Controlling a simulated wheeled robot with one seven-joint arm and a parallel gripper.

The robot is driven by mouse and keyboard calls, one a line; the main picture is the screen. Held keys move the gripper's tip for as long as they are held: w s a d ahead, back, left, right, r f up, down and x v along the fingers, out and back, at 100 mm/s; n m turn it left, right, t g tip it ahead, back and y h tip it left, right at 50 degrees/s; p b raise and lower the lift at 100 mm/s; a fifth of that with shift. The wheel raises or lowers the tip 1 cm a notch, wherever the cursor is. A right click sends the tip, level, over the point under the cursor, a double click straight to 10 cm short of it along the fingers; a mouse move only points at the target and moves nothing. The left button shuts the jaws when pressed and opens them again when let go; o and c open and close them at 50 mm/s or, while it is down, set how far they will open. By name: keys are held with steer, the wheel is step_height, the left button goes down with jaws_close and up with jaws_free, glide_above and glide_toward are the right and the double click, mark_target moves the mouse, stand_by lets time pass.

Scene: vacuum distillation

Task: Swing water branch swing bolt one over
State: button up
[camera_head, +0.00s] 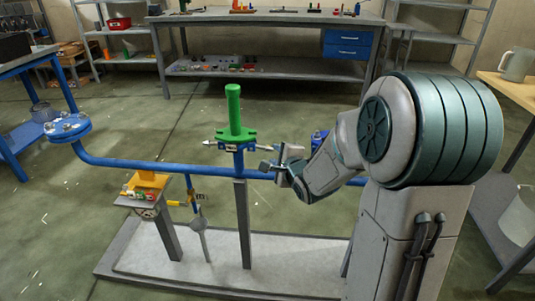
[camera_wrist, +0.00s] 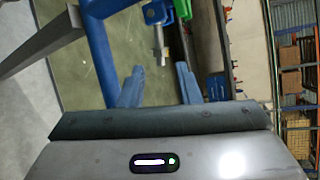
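A green capped fitting (camera_head: 235,115) stands upright on the blue pipe (camera_head: 140,163) in the head view. A grey swing bolt (camera_head: 216,144) sticks out to its left. On its right, another bolt sits close to my gripper (camera_head: 278,162) and is partly hard to make out. In the wrist view my gripper (camera_wrist: 158,82) is open, its two blue fingers apart with nothing between them. A silver swing bolt (camera_wrist: 158,42) with a nut lies just beyond the fingertips, beside green metal (camera_wrist: 183,10). I cannot tell which bolt is number one.
A round blue flange (camera_head: 68,127) ends the pipe on the left. A grey post (camera_head: 242,225) stands on the pale base plate (camera_head: 215,278). A workbench (camera_head: 265,17) is behind, with open floor between.

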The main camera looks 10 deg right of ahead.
mark_target(269, 150)
steer(key=b+x, duration=0.1)
steer(key=x, duration=0.6)
steer(key=shift+w+f+b, duration=0.1)
steer(key=shift+w+b, duration=0.1)
steer(key=shift+b, duration=0.2)
jaws_close()
